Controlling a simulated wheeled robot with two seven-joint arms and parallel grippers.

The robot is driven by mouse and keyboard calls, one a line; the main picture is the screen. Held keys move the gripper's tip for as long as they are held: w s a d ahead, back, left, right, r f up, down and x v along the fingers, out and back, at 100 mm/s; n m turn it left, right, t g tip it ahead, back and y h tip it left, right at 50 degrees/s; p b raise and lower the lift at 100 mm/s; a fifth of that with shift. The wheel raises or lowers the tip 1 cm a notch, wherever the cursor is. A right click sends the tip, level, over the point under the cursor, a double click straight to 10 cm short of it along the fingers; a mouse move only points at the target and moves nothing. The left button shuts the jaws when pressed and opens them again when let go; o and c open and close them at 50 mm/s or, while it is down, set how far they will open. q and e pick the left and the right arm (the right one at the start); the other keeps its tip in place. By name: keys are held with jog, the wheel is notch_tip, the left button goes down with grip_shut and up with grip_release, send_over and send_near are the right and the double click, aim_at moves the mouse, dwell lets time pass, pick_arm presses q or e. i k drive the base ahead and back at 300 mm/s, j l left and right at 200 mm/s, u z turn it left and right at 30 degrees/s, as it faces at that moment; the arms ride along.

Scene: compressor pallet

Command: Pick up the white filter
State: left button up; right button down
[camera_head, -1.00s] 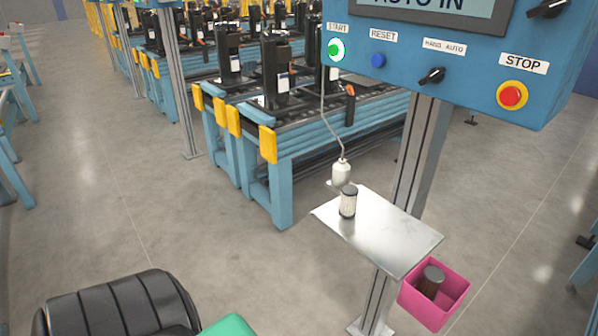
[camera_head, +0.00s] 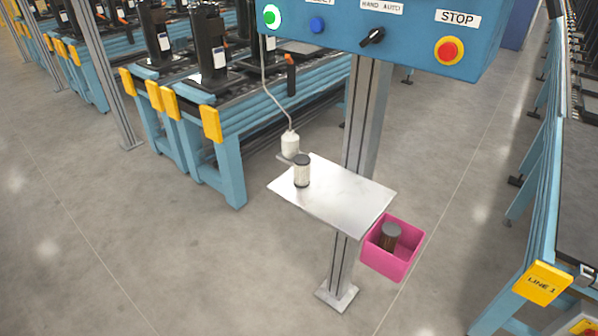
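The white filter (camera_head: 302,171) is a small upright cylinder with a pale pleated body and dark end caps. It stands near the left back corner of a metal shelf (camera_head: 345,197) fixed to a post. Neither of my grippers shows in the head view.
A pink bin (camera_head: 391,264) with a dark brown cylinder (camera_head: 389,236) hangs at the shelf's right. A white bottle-like fitting (camera_head: 290,145) on a cable is just behind the filter. A blue control panel (camera_head: 400,35) overhangs the shelf. Open floor (camera_head: 180,270) lies in front.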

aim_at(301, 162)
jog(key=i+l, duration=0.15)
jog(key=l, duration=0.2)
jog(key=i+l, duration=0.15)
jog(key=l, duration=0.25)
jog(key=i+l+u, duration=0.1)
jog(key=l, duration=0.25)
jog(key=i+l, duration=0.2)
jog(key=l, duration=0.2)
